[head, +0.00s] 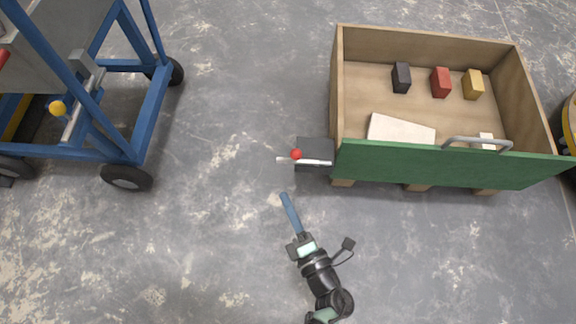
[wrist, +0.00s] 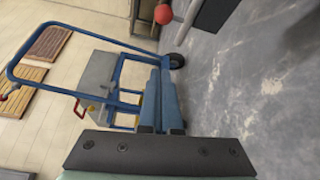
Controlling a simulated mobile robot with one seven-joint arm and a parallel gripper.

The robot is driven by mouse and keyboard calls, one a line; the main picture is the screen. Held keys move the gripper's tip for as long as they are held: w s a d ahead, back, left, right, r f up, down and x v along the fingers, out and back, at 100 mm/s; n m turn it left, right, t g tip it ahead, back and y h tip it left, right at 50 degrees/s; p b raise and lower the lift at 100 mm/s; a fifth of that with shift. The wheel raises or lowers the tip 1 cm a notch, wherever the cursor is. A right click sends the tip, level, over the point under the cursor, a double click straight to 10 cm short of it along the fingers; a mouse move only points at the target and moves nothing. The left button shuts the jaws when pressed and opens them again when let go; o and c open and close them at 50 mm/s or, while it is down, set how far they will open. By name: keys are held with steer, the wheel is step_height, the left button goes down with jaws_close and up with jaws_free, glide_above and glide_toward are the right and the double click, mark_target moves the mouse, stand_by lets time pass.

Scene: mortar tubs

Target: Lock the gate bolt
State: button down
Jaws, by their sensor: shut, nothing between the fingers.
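The bolt (head: 316,162) is a pale metal rod with a red knob (head: 295,154), lying across a dark block at the left end of the green gate (head: 440,167). Its right end is close to the gate's left edge; I cannot tell whether it enters the gate. The gate is upright across the front of the wooden crate. My gripper (head: 285,197) has blue fingers, shut and empty, just below and left of the knob and apart from it. In the wrist view, the red knob (wrist: 163,14) shows at the top, beyond the fingertips (wrist: 161,68).
The wooden crate (head: 337,85) holds black, red and yellow blocks and white pieces. A grey handle (head: 478,143) sits on the gate's top. A blue wheeled cart (head: 152,112) stands at the upper left. The concrete floor between cart and crate is clear.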

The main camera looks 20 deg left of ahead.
steer(key=w+a+b, duration=0.3)
steer(key=w+b, duration=0.3)
steer(key=w, duration=0.2)
steer(key=shift+w, duration=0.4)
steer(key=shift+a+r, duration=0.1)
steer(key=d, duration=0.2)
steer(key=w+d, duration=0.1)
steer(key=d, duration=0.2)
steer(key=shift+w+p, duration=0.2)
steer(key=shift+p, duration=0.2)
steer(key=shift+a, duration=0.1)
